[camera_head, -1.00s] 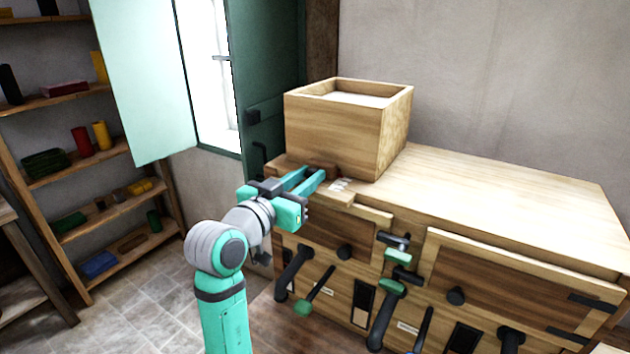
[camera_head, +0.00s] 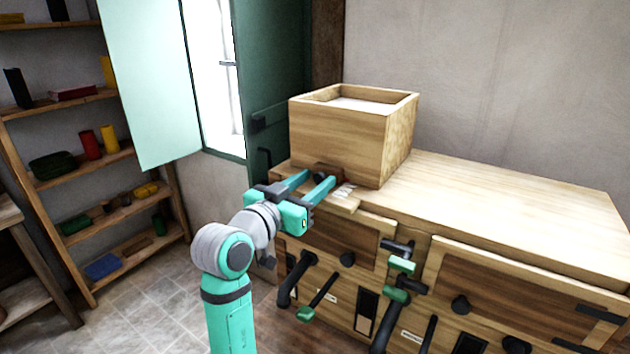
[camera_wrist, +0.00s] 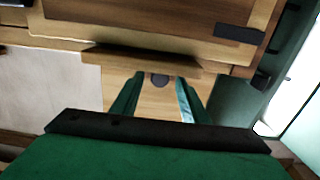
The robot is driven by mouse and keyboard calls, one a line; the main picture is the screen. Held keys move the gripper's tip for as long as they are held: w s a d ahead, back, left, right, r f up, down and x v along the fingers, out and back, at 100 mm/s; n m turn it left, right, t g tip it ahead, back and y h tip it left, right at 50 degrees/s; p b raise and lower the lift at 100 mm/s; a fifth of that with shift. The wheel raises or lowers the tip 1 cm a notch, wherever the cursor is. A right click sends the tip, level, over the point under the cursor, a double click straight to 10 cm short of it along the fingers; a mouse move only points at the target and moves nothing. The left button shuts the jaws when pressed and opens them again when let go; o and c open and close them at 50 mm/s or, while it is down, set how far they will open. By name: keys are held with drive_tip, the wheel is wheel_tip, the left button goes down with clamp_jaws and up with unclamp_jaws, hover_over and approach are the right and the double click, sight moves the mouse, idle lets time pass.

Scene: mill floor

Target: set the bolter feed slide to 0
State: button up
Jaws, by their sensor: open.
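A small dark wooden block (camera_head: 328,171), which looks like the feed slide's grip, sits at the foot of the wooden box's front. Pale scale marks (camera_head: 346,190) lie just right of it on a light strip. My gripper (camera_head: 320,178) is open, its two teal fingers pointing at the box front, with the block near and between the tips. Whether they touch it I cannot tell. In the wrist view a dark round knob (camera_wrist: 160,80) shows between the open fingers, below a brown wooden ledge (camera_wrist: 140,60). The slide's reading is too small to make out.
The open-topped wooden box (camera_head: 335,135) stands on the cabinet (camera_head: 500,195). Levers with green grips (camera_head: 402,265) and dark knobs (camera_head: 347,259) stick out of the cabinet front below my gripper. A green shutter (camera_head: 270,75) is behind left. The cabinet top at right is clear.

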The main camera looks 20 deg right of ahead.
drive_tip(key=v, duration=1)
drive_tip(key=shift+w, duration=0.15)
